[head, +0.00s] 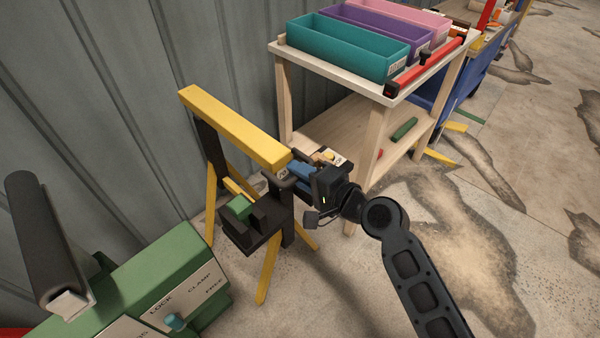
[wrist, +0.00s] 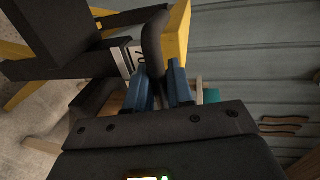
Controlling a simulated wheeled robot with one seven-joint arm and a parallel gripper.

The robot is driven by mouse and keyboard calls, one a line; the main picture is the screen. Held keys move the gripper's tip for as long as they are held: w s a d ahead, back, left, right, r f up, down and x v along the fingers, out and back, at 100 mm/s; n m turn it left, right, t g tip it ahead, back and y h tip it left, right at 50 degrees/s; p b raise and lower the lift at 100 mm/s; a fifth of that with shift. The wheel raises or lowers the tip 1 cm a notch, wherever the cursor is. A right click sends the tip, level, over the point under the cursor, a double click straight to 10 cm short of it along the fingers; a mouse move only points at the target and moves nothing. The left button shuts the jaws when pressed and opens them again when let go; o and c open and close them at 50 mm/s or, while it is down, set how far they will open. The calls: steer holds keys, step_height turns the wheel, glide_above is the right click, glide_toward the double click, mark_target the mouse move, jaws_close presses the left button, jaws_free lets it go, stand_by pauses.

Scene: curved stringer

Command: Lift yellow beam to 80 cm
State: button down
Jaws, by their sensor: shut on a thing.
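The yellow beam (head: 235,128) lies across the top of a stand with dark uprights (head: 208,150) and yellow legs. Part of the beam also shows in the wrist view (wrist: 176,35). My gripper (head: 288,170) is at the near right end of the beam, just below its top. In the wrist view its blue fingers (wrist: 159,75) are shut on a black curved handle (wrist: 154,35), right beside the beam. Whether the handle is joined to the beam cannot be told. A dark bracket (head: 262,225) with a green block (head: 238,207) sits low on the stand.
A green machine (head: 160,275) with lettered plates and a dark roller (head: 45,235) stands at the front left. A wooden shelf unit (head: 377,160) with teal, purple and pink bins stands behind my gripper. A ribbed grey wall (head: 110,90) runs behind the stand. Floor is clear at right.

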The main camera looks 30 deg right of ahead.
step_height(320, 180, up, 12)
steer(key=p, duration=1)
steer(key=shift+f, duration=0.25)
steer(key=c, duration=1.1)
jaws_free()
steer(key=shift+c, duration=0.2)
steer(key=v, duration=0.7)
steer(key=shift+s, duration=0.4)
steer(key=shift+d+f, duration=0.15)
